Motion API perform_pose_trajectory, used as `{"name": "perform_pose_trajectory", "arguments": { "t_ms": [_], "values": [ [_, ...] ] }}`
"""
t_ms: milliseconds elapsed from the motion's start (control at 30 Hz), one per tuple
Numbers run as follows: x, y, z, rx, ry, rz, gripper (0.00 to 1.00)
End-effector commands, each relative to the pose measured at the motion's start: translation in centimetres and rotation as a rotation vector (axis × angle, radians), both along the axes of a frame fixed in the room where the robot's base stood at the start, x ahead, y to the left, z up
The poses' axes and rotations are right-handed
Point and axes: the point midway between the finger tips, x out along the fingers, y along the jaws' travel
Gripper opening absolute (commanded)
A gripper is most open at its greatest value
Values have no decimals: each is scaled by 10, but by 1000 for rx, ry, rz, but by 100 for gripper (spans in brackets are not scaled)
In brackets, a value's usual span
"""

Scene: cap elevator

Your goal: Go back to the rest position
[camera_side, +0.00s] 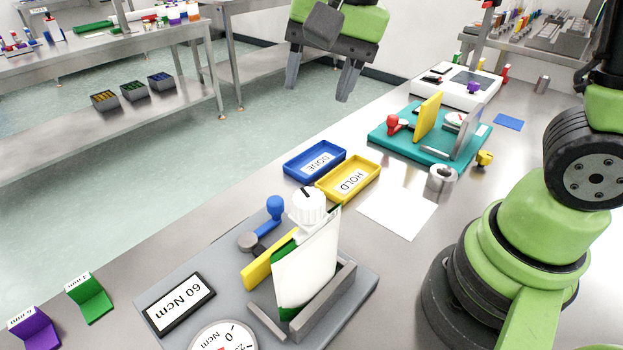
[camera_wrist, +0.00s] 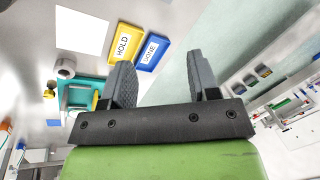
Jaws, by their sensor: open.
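My gripper (camera_side: 319,82) is open and empty, high at the top middle of the side view, with its two grey fingers hanging apart. In the wrist view its spread fingers (camera_wrist: 164,88) show with nothing between them. A white pouch-like container (camera_side: 306,258) with a white ribbed cap (camera_side: 308,205) stands upright in the grey fixture (camera_side: 362,290) at the front. The blue DONE tray (camera_side: 314,160) and the yellow HOLD tray (camera_side: 349,179) lie side by side on the bench and look empty. My gripper is above and beyond them, touching nothing.
A teal fixture (camera_side: 400,143) with a yellow plate stands at the back right, near a white scale (camera_side: 450,92). A metal ring (camera_side: 441,178) and a white sheet (camera_side: 398,214) lie on the bench. Green (camera_side: 90,298) and purple (camera_side: 34,329) blocks stand front left.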

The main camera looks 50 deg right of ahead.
Motion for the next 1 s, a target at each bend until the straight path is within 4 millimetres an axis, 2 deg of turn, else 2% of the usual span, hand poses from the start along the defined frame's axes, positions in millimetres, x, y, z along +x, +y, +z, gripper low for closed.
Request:
{"name": "perform_pose_trajectory", "arguments": {
  "t_ms": [33,200,400,500,667,1000],
  "values": [
    [-14,-6,14,2,-51,38,55],
    [-62,-20,42,-26,-208,200,55],
    [-109,-28,51,-94,-368,359,55],
    [-123,-29,50,-123,-418,410,55],
    [-132,-30,48,-147,-452,448,55],
    [-132,-30,48,-149,-453,451,55]
  ]
}}
